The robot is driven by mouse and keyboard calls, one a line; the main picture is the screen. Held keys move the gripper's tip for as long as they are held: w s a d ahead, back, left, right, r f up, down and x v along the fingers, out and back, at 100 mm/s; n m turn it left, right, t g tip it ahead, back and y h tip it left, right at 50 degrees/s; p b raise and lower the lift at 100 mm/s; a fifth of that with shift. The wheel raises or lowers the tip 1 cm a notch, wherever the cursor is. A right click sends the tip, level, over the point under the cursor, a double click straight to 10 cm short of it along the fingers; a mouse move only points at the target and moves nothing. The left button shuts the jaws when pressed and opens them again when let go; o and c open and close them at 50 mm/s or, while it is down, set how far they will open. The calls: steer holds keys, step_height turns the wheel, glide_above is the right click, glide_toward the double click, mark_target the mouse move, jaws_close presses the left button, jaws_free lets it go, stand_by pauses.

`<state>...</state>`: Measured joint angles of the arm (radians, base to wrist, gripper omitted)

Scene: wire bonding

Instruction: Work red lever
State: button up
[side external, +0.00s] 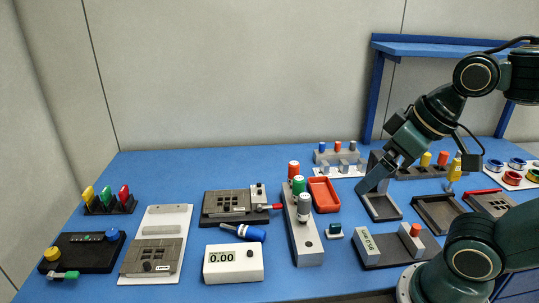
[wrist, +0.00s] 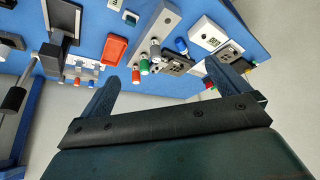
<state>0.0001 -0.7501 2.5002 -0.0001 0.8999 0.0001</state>
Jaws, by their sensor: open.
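A red lever (side external: 268,207) sticks out to the right from a dark grey fixture plate (side external: 226,206) with a slotted grid, left of the table's middle. A second red lever (side external: 484,192) lies at the back edge of a similar plate (side external: 492,204) at the right; I cannot tell which one is meant. My gripper (side external: 390,165) hangs at the right, above a grey stand with a dark tray, apart from both levers. In the wrist view my gripper (wrist: 161,72) shows two spread fingers with nothing held between them.
A white meter (side external: 233,262) and a blue cylinder (side external: 250,233) lie in front. Coloured paddles (side external: 108,203) stand far left.

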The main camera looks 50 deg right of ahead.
steer(key=shift+c, duration=0.4)
steer(key=shift+w, duration=0.1)
steer(key=c, duration=0.7)
steer(key=shift+w+r, duration=0.15)
steer(key=shift+w, duration=0.05)
steer(key=c, duration=0.4)
steer(key=shift+w+r, duration=0.1)
steer(key=shift+w, duration=0.25)
steer(key=shift+c, duration=0.9)
steer(key=w+d+n+g, duration=0.25)
steer(key=w+n, duration=0.25)
steer(key=w, duration=0.8)
steer(key=w+d+f+n+g, duration=0.1)
steer(key=w+f+n+g, duration=0.2)
steer(key=w+f, duration=0.6)
steer(key=w+n, duration=0.1)
steer(key=w, duration=0.1)
steer(key=shift+w+d+f, duration=0.35)
steer(key=shift+d+f, duration=0.05)
